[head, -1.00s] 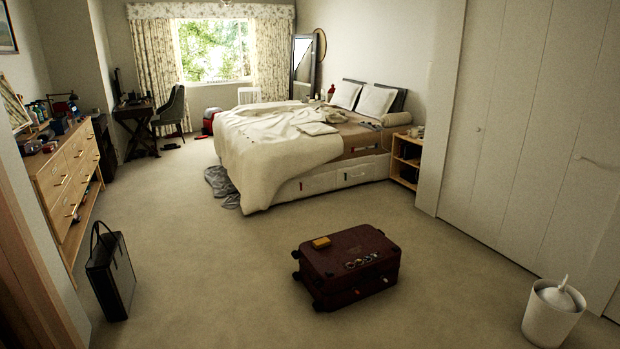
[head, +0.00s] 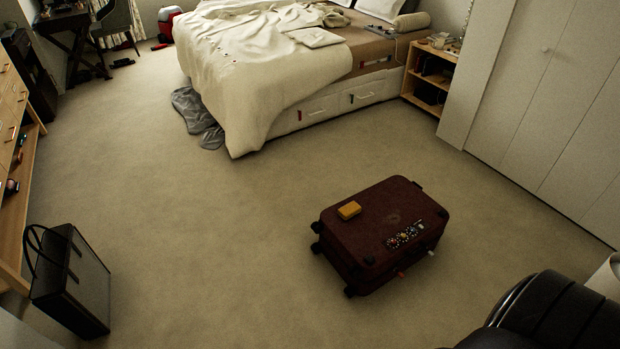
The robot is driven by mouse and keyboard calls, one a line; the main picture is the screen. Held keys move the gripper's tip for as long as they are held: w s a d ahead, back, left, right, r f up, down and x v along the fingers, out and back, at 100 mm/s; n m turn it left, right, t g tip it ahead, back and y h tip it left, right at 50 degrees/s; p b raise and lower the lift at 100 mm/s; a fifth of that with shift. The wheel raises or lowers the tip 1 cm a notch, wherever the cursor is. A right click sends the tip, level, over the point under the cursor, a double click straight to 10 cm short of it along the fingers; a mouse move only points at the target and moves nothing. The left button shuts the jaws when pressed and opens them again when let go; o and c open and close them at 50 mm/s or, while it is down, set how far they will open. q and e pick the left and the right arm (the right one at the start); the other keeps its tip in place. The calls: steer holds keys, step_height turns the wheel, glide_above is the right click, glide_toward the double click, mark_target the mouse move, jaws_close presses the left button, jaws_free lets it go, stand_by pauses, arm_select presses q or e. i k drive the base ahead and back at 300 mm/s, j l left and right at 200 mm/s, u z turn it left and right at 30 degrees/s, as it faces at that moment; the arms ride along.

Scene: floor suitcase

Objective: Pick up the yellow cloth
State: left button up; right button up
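The yellow cloth (head: 349,210) is a small folded block. It lies on the left part of the top of a dark red suitcase (head: 385,225), which lies flat on the carpet right of the middle of the head view. Nothing touches or covers the cloth from above. A black part of my own body shows at the lower right, apart from the suitcase. Neither of my grippers shows in the head view.
A black bag (head: 75,280) stands at the lower left. A bed (head: 340,105) with a cream blanket and a wooden nightstand (head: 432,75) are at the back. White closet doors (head: 560,110) line the right. Carpet around the suitcase is mostly clear.

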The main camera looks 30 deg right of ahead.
mark_target(350, 211)
steer(key=i+z, duration=0.25)
steer(key=i, duration=0.2)
steer(key=i+j+z, duration=0.15)
steer(key=i+z, duration=0.15)
steer(key=i, duration=0.15)
steer(key=i+j+z, duration=0.25)
steer(key=i, duration=0.2)
steer(key=i+j+z, duration=0.25)
steer(key=i+j, duration=0.05)
steer(key=i, duration=0.1)
